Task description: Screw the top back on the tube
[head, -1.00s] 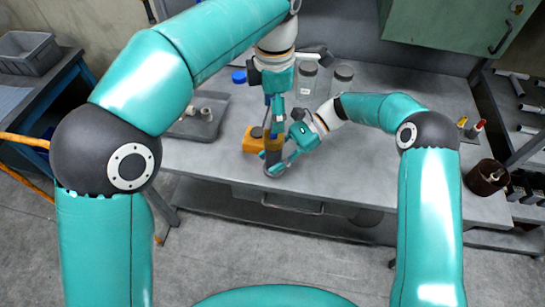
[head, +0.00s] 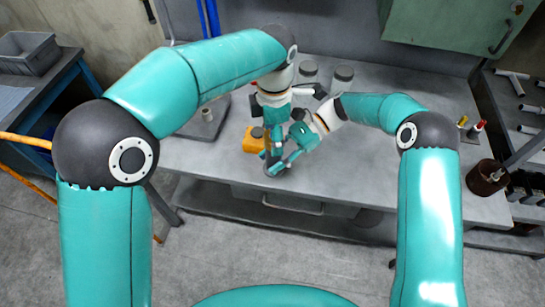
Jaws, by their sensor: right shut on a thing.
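My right gripper (head: 279,160) is shut on a slim grey tube (head: 275,169), held near the front edge of the workbench. Only the tube's lower end shows clearly. My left gripper (head: 274,137) points down from above, directly over or around the tube's upper part. Its fingers overlap the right gripper in the picture, so I cannot tell whether they are open or shut. The tube's top is hidden or too small to make out among the fingers.
A yellow-orange block (head: 252,142) with a dark round top stands just left of the grippers.

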